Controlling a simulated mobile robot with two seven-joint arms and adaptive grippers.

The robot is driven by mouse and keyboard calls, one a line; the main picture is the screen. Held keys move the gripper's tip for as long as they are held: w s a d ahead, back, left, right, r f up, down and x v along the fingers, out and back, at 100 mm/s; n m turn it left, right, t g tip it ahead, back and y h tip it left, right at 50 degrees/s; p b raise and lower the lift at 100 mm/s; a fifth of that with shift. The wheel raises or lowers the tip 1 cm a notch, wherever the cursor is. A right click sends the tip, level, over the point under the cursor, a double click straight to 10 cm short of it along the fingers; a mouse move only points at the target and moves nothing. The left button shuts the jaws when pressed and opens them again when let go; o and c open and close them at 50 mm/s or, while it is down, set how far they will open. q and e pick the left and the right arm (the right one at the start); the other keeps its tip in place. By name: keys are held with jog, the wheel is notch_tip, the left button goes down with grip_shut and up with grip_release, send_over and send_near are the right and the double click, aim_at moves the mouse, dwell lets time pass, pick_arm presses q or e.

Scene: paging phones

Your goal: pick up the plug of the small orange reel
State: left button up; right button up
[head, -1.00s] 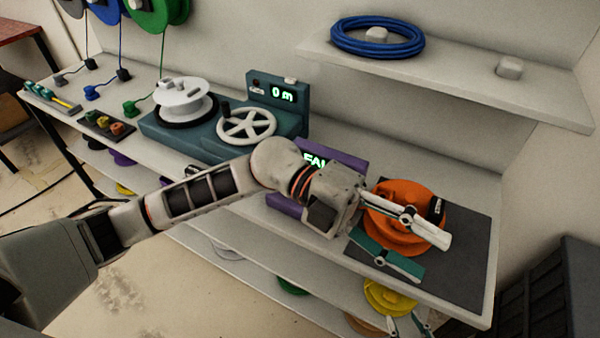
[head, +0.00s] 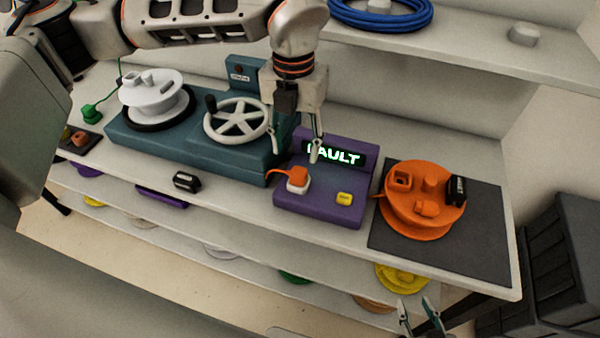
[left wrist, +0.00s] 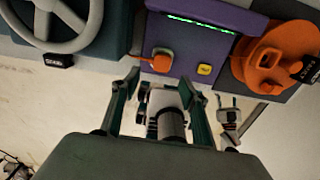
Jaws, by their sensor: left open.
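The small orange reel (head: 418,222) lies on a dark mat (head: 480,245) at the right of the bench, with a black tag (head: 456,190) on it. An orange plug (head: 298,174) sits on the pale socket of the purple tester (head: 330,213), whose screen reads FAULT. The plug also shows in the left wrist view (left wrist: 160,62). My left gripper (head: 295,150) is open and empty, with its fingers pointing down just above and behind the plug. My right gripper (head: 418,304) has its fingertips apart at the bottom edge, in front of the bench.
A teal winder (head: 190,146) with a white reel (head: 158,92) and a handwheel (head: 236,121) stands left of the tester. A black block (head: 187,181) lies near the bench's front edge. A shelf (head: 480,40) with a blue coil (head: 380,12) hangs above. Dark crates (head: 550,260) stand at right.

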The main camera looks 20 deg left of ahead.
aim_at(298, 172)
pick_arm(q)
jog(key=shift+w+a+f, duration=0.15)
jog(key=shift+f, duration=0.05)
jog(key=f, duration=0.7)
jog(key=shift+d+f+p, duration=0.15)
jog(key=shift+d+p, duration=0.2)
jog(key=c, duration=1.2)
